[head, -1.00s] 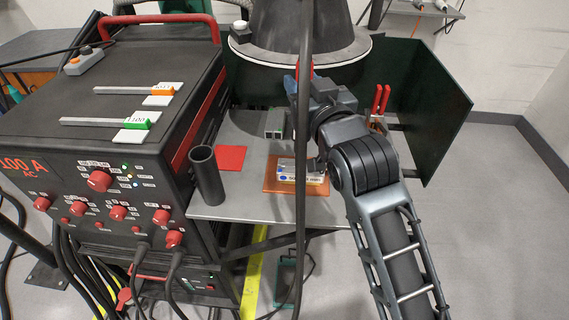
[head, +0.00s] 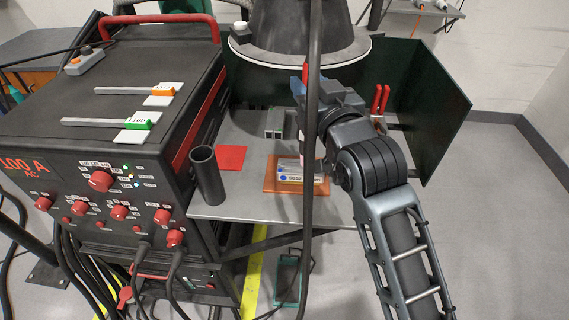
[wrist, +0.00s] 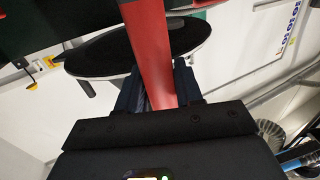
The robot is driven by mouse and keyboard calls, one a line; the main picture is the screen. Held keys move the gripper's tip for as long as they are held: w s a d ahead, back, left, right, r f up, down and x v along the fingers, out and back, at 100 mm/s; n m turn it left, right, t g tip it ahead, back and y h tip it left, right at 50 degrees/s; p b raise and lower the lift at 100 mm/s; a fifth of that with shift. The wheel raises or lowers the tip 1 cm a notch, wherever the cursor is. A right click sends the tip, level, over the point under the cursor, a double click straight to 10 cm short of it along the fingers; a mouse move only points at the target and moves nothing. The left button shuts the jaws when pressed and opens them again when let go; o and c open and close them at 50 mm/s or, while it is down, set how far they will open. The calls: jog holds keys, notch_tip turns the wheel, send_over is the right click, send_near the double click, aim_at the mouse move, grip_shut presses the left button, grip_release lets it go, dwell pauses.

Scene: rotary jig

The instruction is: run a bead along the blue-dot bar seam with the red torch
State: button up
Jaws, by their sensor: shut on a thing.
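The red torch shows in the head view (head: 306,72) and, larger, in the wrist view (wrist: 150,45). My gripper (wrist: 157,85) is shut on it and holds it roughly upright. The bar with the blue dot (head: 290,178) lies on an orange-brown plate (head: 270,186) near the table's front edge. My gripper is above and behind the bar in the head view. A thin, pale pinkish part below it comes down near the bar. A dark cable crosses in front, so I cannot tell whether the torch tip touches the seam.
The grey table (head: 235,208) also carries a dark upright tube (head: 206,175), a red square (head: 231,158) and a small grey block (head: 274,124). A large black welding machine (head: 110,120) stands left. Red-handled pliers (head: 380,100) and a dark green screen (head: 440,115) are right.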

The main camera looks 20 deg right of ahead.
jog(key=shift+s+d+r+p, duration=0.1)
jog(key=shift+s+d+p, duration=0.2)
jog(key=shift+d, duration=0.5)
jog(key=shift+s+d+p, duration=0.15)
jog(key=shift+s+d, duration=0.1)
jog(key=shift+d, duration=0.5)
dwell(1.1)
jog(key=shift+r, duration=0.15)
jog(key=shift+r+p, duration=0.5)
jog(key=shift+p, duration=0.05)
dwell(4.7)
